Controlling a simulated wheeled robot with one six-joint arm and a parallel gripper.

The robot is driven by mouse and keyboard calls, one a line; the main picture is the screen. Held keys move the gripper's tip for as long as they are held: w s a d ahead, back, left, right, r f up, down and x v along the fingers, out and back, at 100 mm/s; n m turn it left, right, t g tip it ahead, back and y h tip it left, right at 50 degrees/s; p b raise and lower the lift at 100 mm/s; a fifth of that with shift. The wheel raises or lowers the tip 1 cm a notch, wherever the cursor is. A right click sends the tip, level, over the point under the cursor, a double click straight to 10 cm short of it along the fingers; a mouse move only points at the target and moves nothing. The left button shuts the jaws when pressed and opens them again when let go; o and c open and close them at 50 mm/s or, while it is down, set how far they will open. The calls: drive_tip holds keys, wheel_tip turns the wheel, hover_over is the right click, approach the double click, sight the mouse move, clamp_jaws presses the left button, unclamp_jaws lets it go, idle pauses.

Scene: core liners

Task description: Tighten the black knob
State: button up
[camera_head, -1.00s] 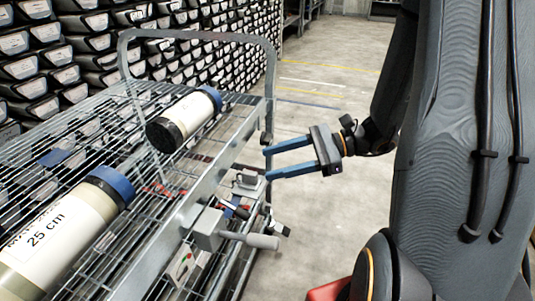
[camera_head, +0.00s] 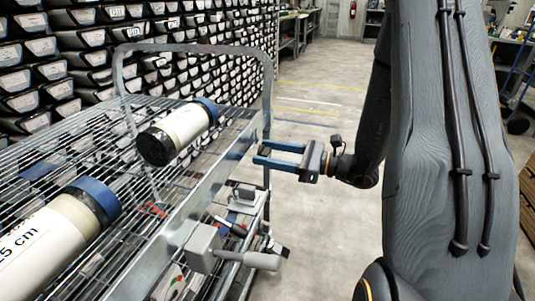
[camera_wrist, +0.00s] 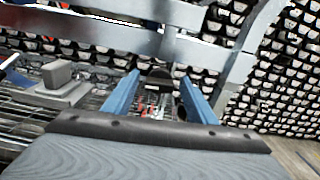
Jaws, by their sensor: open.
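The black knob (camera_wrist: 158,78) shows in the wrist view as a dark, rounded piece just below the cart's metal rail, between my two blue fingertips as seen from there. I cannot tell whether the fingers touch it. In the head view the fingers cover the place on the cart frame where it sits. My gripper (camera_head: 259,154) has two blue fingers, held apart and pointing left at the cart's right upright. It also shows in the wrist view (camera_wrist: 160,79), with nothing held between the fingers.
The wire cart (camera_head: 232,150) carries two large core tubes with blue bands, a far one (camera_head: 180,132) and a near one (camera_head: 45,235). A grey block with a handle (camera_head: 262,262) juts from its side. Shelves of boxes (camera_head: 60,60) stand behind.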

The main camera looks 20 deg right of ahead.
drive_tip(key=shift+w+a, duration=0.1)
drive_tip(key=c, duration=1.1)
drive_tip(key=shift+r+m+p, duration=0.1)
drive_tip(key=shift+m+p, duration=0.3)
drive_tip(key=shift+p, duration=0.15)
drive_tip(key=m+p, duration=0.3)
drive_tip(key=shift+r, duration=0.1)
drive_tip(key=m+p, duration=0.6)
drive_tip(key=m, duration=0.2)
drive_tip(key=m+p, duration=0.2)
drive_tip(key=shift+w+d+m, duration=0.1)
drive_tip(key=shift+d+m, duration=0.1)
drive_tip(key=shift+m, duration=0.2)
drive_tip(key=shift+f+m+p, duration=0.2)
drive_tip(key=shift+m+p, duration=0.6)
drive_tip(key=shift+m, duration=1.3)
drive_tip(key=shift+o, duration=0.2)
